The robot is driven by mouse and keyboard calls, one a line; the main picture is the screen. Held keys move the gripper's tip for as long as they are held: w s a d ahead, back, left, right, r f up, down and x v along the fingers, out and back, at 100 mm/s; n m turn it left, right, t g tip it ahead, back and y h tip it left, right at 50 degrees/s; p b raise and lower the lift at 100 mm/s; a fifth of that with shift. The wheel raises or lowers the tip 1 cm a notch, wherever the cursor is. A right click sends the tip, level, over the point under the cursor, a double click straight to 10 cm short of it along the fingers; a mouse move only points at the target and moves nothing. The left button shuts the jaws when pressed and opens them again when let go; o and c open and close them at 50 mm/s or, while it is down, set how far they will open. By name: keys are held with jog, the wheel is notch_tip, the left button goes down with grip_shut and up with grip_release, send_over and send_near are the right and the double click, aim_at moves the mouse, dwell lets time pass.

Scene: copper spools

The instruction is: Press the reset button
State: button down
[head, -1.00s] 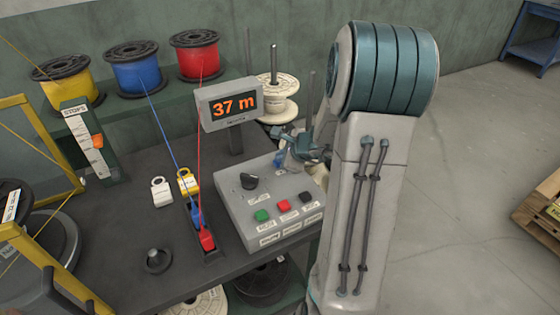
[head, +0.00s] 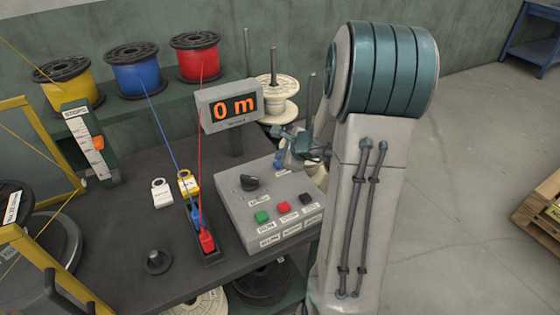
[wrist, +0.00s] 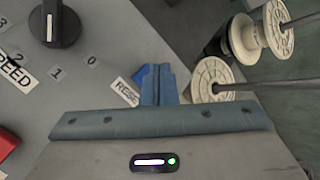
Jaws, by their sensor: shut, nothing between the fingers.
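The grey control box (head: 232,213) stands on the dark bench, with a black knob (head: 250,182) on its top. In the wrist view, a blue button (wrist: 139,74) beside the partly covered RESET label (wrist: 123,92) is mostly hidden behind my fingers. My gripper (wrist: 158,68) is shut and empty, its fingertips over the button's side; I cannot tell whether they touch it. In the head view my gripper (head: 283,158) is at the box's far right corner. The display (head: 234,106) reads 0 m.
Green (head: 262,217), red (head: 284,208) and black (head: 306,199) buttons line the box's near side. White spools (head: 275,92) on upright rods stand behind my gripper. Red and blue wires run down to the bench left of the box.

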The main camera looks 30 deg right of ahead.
notch_tip(320, 180, up, 6)
jog(key=p, duration=0.4)
dwell(0.3)
dwell(0.8)
jog(key=s+a+r+n+g+y+p, duration=0.1)
jog(key=s+a+r+n+g, duration=0.1)
jog(key=s+a+r+n, duration=0.35)
jog(key=s+a+r+n+g+y+p, duration=0.1)
jog(key=s+a+r+n, duration=0.15)
jog(key=a+n, duration=0.5)
jog(key=s+a+r+n+g+h, duration=0.1)
jog(key=s+n+h, duration=0.1)
jog(key=s+n, duration=0.3)
jog(key=s+a+r+n+g+h+p, duration=0.1)
jog(key=s+a+r+n+g+h, duration=0.1)
jog(key=s+n, duration=0.4)
jog(key=s, duration=0.5)
jog(key=shift+r, duration=0.15)
